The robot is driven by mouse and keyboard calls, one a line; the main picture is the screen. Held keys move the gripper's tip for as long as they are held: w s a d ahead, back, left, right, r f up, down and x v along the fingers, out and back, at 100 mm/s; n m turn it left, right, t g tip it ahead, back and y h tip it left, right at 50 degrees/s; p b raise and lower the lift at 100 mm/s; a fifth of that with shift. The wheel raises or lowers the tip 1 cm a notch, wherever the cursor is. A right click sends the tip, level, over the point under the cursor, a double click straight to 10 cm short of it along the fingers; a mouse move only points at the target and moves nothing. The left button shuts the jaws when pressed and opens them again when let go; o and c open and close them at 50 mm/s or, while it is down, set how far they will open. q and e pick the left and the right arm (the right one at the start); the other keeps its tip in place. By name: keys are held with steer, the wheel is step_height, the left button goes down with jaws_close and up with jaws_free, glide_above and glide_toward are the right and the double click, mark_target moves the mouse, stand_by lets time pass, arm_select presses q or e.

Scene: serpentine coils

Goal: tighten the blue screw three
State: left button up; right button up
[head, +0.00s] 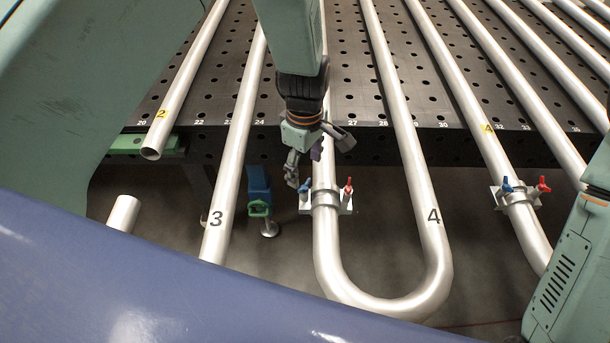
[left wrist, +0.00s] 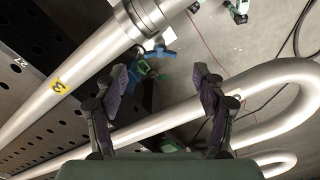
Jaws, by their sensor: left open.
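The blue screw three (head: 306,185) is a small winged knob on the left end of a bright clamp (head: 325,199) around a steel pipe. The clamp's other end carries a red screw (head: 348,187). My left gripper (head: 314,155) is above and just behind the clamp in the head view, open and empty. In the left wrist view, the blue screw (left wrist: 158,51) shows beyond my left gripper (left wrist: 160,82), between its spread fingers and towards the top. The clamp (left wrist: 148,12) shows above it, and a yellow 3 marks its pipe. My right gripper is not seen.
Parallel steel pipes lie on a black perforated table (head: 350,90), and several stick out past its edge. A U-bend (head: 385,308) curves in front. Another clamp (head: 520,196) with blue and red screws is at the right. A green foot (head: 259,209) stands below the table.

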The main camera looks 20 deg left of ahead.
mark_target(304, 184)
arm_select(q)
step_height(304, 184, down, 4)
steer(key=shift+s+r, duration=0.15)
steer(key=shift+a+f, duration=0.2)
steer(key=shift+f, duration=0.4)
steer(key=shift+w+d+f, duration=0.1)
steer(key=shift+w+f, duration=0.05)
steer(key=shift+w, duration=0.05)
steer(key=shift+d, duration=0.15)
steer(key=shift+c, duration=0.3)
steer(key=shift+s, duration=0.1)
steer(key=shift+c, duration=0.7)
steer(key=shift+a, duration=0.2)
steer(key=c, duration=1)
steer(key=shift+o, duration=0.2)
